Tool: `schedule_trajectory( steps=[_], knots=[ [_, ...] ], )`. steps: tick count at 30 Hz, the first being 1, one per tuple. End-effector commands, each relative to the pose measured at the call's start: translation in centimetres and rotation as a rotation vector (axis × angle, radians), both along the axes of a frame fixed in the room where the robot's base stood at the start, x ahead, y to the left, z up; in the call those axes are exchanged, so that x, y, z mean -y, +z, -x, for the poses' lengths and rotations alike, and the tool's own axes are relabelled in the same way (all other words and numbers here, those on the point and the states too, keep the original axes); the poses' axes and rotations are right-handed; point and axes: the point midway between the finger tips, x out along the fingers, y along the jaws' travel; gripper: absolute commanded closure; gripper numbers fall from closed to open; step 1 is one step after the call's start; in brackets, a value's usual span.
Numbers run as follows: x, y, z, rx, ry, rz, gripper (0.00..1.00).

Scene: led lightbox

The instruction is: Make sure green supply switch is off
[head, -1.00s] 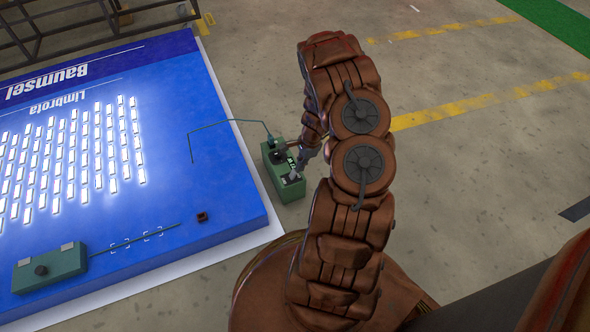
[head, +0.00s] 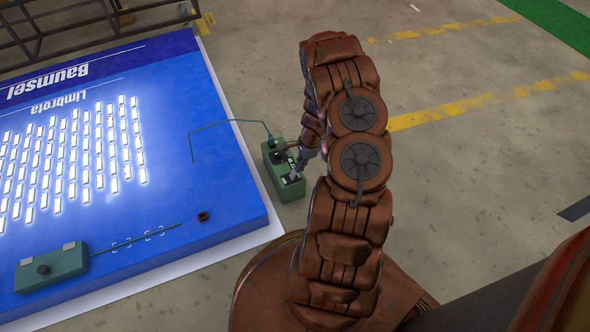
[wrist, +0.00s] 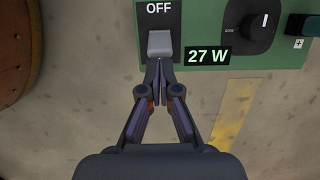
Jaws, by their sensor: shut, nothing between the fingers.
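The green supply box (head: 291,188) stands on the floor beside the blue lightbox's right edge. In the wrist view its green face (wrist: 215,18) carries a grey switch (wrist: 159,43) on a black plate marked "OFF" above it. A "27 W" label and a black round knob are to the right. My gripper (wrist: 158,66) is shut and empty, its fingertips at the lower edge of the switch and partly covering the area below it. I cannot tell whether they touch. In the head view my gripper (head: 295,175) is over the box, hiding part of its top.
The blue lightbox panel (head: 215,205) lies flat with its white LED rows (head: 85,140) lit. A second green box (head: 50,268) sits on its lower left. A thin green cable (head: 222,123) runs from the panel to the supply box. Floor to the right is clear.

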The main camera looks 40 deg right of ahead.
Motion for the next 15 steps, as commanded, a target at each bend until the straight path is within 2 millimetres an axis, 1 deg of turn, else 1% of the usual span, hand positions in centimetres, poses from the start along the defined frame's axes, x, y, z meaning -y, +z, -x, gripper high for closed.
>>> schedule_trajectory(
  steps=[5, 15],
  knots=[
    [0.0, 1.1, -0.1, 0.001, 0.001, 0.001, 1.00],
    [0.1, 4.0, -0.1, 0.002, 0.000, 0.003, 1.00]
  ],
)
